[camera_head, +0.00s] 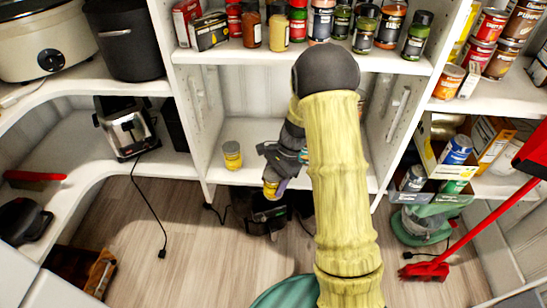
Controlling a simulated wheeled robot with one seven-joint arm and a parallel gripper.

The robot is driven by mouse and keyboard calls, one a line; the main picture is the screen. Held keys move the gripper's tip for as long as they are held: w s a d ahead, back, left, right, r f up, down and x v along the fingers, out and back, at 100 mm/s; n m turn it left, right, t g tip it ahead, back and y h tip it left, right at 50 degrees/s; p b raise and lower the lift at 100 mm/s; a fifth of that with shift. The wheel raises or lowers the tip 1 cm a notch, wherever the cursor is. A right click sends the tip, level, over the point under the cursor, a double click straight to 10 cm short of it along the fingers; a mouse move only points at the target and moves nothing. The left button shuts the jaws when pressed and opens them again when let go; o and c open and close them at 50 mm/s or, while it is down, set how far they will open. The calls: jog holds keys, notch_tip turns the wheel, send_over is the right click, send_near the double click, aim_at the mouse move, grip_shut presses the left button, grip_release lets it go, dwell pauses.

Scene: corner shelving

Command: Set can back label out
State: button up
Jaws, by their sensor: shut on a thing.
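A small can (271,189) with yellow and purplish parts is in my gripper (274,177), just in front of the lower middle shelf (262,131). My gripper is shut on it, and the fingers hide part of it. The can looks slightly tilted, and which side its label faces I cannot tell. Another yellow can (232,155) stands upright at the left front of that shelf, apart from my gripper. My arm covers the right part of the shelf.
Spice jars and bottles (278,27) crowd the shelf above. An upright panel (188,118) bounds the lower shelf on the left. A dark appliance (258,210) stands below. A red broom (430,268) leans at right. The back of the lower shelf's left side looks clear.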

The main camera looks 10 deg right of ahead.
aim_at(275, 186)
jog(key=f+n+g+h, duration=0.1)
jog(key=n, duration=0.2)
jog(key=f+n+g+h, duration=0.1)
jog(key=n, duration=0.3)
jog(key=f+n+g+h, duration=0.1)
jog(key=n, duration=0.3)
jog(key=shift+w+d+f, duration=0.1)
jog(key=shift+w+d, duration=0.05)
jog(key=shift+d, duration=0.15)
jog(key=n, duration=0.1)
jog(key=d+n+h, duration=0.1)
jog(key=shift+w+f+n, duration=0.2)
jog(key=shift+w+n, duration=0.05)
jog(key=shift+n, duration=0.05)
